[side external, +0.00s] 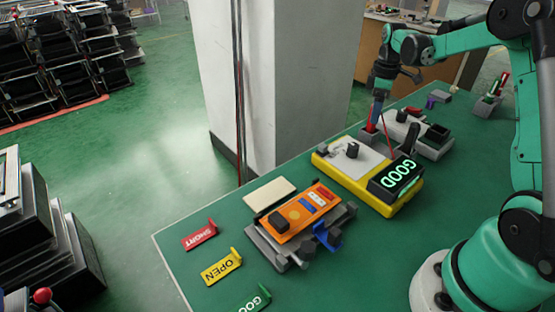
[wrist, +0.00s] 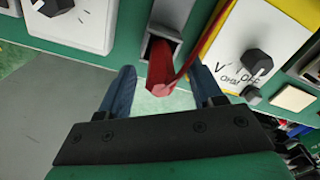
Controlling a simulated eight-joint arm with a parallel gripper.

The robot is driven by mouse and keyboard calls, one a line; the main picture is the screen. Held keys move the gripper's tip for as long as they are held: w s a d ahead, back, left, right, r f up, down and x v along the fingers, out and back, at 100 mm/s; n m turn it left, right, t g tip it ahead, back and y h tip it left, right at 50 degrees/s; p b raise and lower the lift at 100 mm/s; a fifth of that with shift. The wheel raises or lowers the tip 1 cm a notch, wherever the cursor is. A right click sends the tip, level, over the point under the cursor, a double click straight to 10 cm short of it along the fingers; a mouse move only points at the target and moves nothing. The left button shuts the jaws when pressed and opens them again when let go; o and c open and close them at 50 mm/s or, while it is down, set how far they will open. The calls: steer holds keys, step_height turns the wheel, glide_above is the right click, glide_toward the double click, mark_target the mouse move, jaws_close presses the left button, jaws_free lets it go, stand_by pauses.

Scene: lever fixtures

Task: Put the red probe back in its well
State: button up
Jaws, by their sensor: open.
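The red probe (wrist: 160,72) shows in the wrist view with its handle toward me, at the opening of a grey well (wrist: 150,45). It appears to be in the well; its tip is hidden. My gripper (wrist: 164,86) is open, with one blue finger on each side of the probe's handle. I cannot tell whether either finger touches it. In the side view my gripper (side external: 378,108) points down over the probe (side external: 372,122), beside the yellow meter (side external: 407,204). A red lead runs from the probe toward the meter.
The meter's display (side external: 396,180) reads GOOD in green. An orange unit (side external: 300,212) sits in a grey fixture nearer the front. Red SHORT (side external: 200,236), yellow OPEN (side external: 221,268) and green GOOD (side external: 254,303) tags stand at the left. A white-grey device (side external: 432,146) is right of the probe.

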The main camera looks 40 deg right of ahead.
step_height(320, 180, up, 9)
steer(key=shift+f, duration=0.15)
steer(key=shift+a+r, duration=0.2)
steer(key=shift+r, duration=0.05)
steer(key=s+a+f+m+t, duration=0.1)
steer(key=s+a+m+t, duration=0.2)
steer(key=a, duration=0.8)
steer(key=s+a+f+m+t, duration=0.1)
steer(key=s+a+m+t, duration=0.2)
steer(key=a, duration=0.8)
steer(key=shift+s+f+t, duration=0.4)
steer(key=shift+s+t, duration=0.2)
steer(key=shift+s, duration=0.25)
